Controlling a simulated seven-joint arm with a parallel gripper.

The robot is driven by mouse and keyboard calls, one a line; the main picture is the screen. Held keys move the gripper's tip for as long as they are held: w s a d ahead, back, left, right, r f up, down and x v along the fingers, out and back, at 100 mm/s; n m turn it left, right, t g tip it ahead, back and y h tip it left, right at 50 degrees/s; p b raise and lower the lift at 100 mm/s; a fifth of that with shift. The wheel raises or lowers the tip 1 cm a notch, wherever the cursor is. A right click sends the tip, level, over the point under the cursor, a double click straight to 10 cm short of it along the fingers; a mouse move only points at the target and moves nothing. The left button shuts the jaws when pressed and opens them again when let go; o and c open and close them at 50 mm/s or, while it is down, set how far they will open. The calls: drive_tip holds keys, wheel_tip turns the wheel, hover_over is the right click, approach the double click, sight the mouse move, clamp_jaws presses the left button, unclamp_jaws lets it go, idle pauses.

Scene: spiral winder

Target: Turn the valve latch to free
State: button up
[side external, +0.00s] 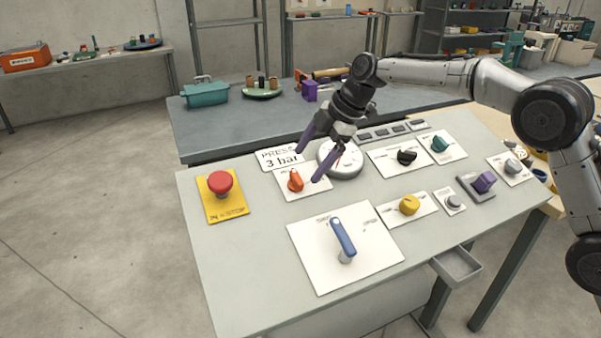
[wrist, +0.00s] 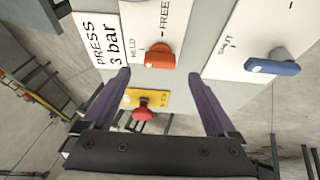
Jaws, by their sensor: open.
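The valve latch is an orange knob (wrist: 160,57) on a small white plate (wrist: 143,28) marked HELD and FREE. In the wrist view one end of its grip lies near the word HELD, while FREE is farther up. In the side view the orange knob (side external: 295,182) stands on its plate left of the table's middle. My gripper (side external: 308,167) is open, with its purple fingers pointing down and left toward the knob. In the wrist view my gripper (wrist: 160,74) has one finger on each side of the knob's line, with nothing held. Contact with the knob is not visible.
A "PRESS 3 bar" sign (side external: 280,158) and a round white dial (side external: 341,160) stand close behind the knob. A red button (side external: 220,182) on yellow is to the left. A blue lever (side external: 342,236) stands in front. Other knobs fill the right side.

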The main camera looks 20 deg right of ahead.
sight(298, 176)
drive_tip(key=shift+x, duration=2.45)
drive_tip(key=c, duration=1.4)
drive_tip(key=shift+o, duration=0.2)
